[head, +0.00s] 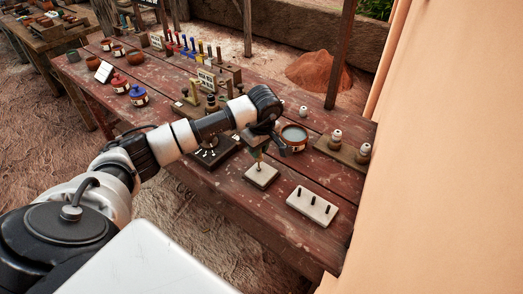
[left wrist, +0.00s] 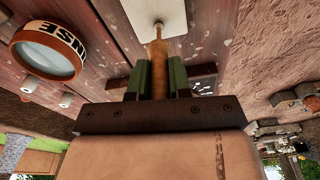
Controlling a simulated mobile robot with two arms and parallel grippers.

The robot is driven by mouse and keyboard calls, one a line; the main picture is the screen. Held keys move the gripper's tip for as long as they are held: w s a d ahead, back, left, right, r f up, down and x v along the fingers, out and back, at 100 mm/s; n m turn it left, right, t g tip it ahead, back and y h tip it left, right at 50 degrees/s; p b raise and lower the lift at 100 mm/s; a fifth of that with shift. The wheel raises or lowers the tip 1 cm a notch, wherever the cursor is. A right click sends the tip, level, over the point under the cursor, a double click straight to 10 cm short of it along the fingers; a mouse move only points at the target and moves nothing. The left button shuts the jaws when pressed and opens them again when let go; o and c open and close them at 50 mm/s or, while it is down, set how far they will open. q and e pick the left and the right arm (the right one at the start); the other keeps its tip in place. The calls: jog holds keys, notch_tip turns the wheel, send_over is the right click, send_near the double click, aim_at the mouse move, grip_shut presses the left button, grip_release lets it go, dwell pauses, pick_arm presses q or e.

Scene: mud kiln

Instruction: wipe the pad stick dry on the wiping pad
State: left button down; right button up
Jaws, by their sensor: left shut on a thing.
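My left gripper (head: 258,150) is shut on the pad stick (head: 259,164), a thin stick with a wooden handle. In the left wrist view the handle of the pad stick (left wrist: 158,60) stands between the green-lined fingers of the gripper (left wrist: 159,78). The stick points down, and its thin tip is over the white wiping pad (head: 261,178), at or very near its surface; I cannot tell whether it touches. The pad also shows in the left wrist view (left wrist: 165,10). My right gripper is not in view.
A round rinse bowl (head: 294,138) of grey liquid stands behind the pad. A pale block with black pegs (head: 313,206) lies to its right, near the front edge. A wooden stand with white-topped pieces (head: 338,149) is at the right. A dark board (head: 213,153) lies to the left.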

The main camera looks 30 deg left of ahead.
pick_arm(q)
jog(key=shift+d, duration=0.1)
jog(key=shift+s+d, duration=0.1)
jog(key=shift+d, duration=0.85)
jog(key=shift+a+b, duration=0.3)
jog(key=shift+a, duration=0.8)
jog(key=shift+d, duration=0.15)
jog(key=shift+d, duration=1)
jog(key=shift+a+f, duration=0.1)
jog(key=shift+a, duration=1)
jog(key=shift+d, duration=1.1)
